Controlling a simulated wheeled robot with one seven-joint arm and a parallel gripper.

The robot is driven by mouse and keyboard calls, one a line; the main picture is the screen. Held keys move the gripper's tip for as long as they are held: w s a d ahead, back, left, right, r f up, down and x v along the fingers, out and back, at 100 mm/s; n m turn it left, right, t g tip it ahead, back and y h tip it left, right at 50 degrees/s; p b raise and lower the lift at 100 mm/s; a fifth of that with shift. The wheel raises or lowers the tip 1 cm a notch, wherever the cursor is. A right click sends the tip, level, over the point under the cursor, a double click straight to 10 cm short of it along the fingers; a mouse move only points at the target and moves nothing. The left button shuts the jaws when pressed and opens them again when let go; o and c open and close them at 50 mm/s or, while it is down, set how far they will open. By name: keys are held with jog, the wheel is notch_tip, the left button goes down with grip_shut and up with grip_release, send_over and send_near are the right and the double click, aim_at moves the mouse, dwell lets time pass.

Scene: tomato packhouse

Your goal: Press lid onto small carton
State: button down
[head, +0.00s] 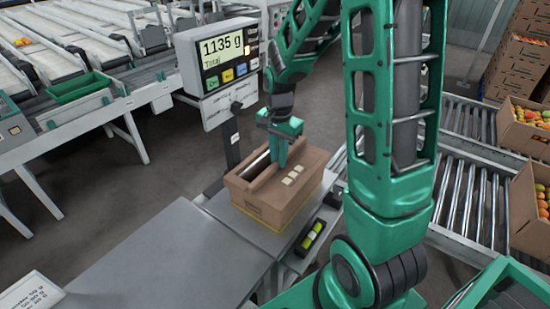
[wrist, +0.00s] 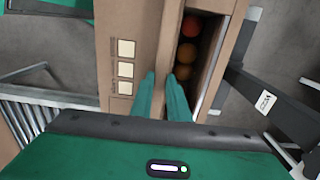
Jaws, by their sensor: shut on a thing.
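The small brown carton (head: 250,203) stands upright on the weighing platform. A brown cardboard lid (head: 306,168) with three pale square patches covers its right part in the head view. My gripper (head: 281,164) points down at the carton's top, its fingers shut on a raised cardboard strip along the lid's edge. The wrist view shows my gripper (wrist: 164,78) around that strip, with the lid (wrist: 125,25) to the left. To the right, an open slot shows several red and orange tomatoes (wrist: 188,52). Whether the lid's far edge is seated cannot be told.
A scale display (head: 222,52) on a post behind the carton reads 1135 g Total. A bare grey table (head: 150,255) extends to the left. A roller conveyor (head: 470,195) and cartons of tomatoes (head: 525,135) stand to the right. A green-yellow object (head: 312,235) lies beside the platform.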

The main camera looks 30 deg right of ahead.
jog(key=shift+f, duration=1.9)
dwell(1.1)
jog(key=c, duration=1.6)
grip_release()
jog(key=c, duration=0.3)
jog(key=shift+c, duration=0.2)
jog(key=shift+w+r, duration=0.1)
jog(key=shift+r, duration=3.95)
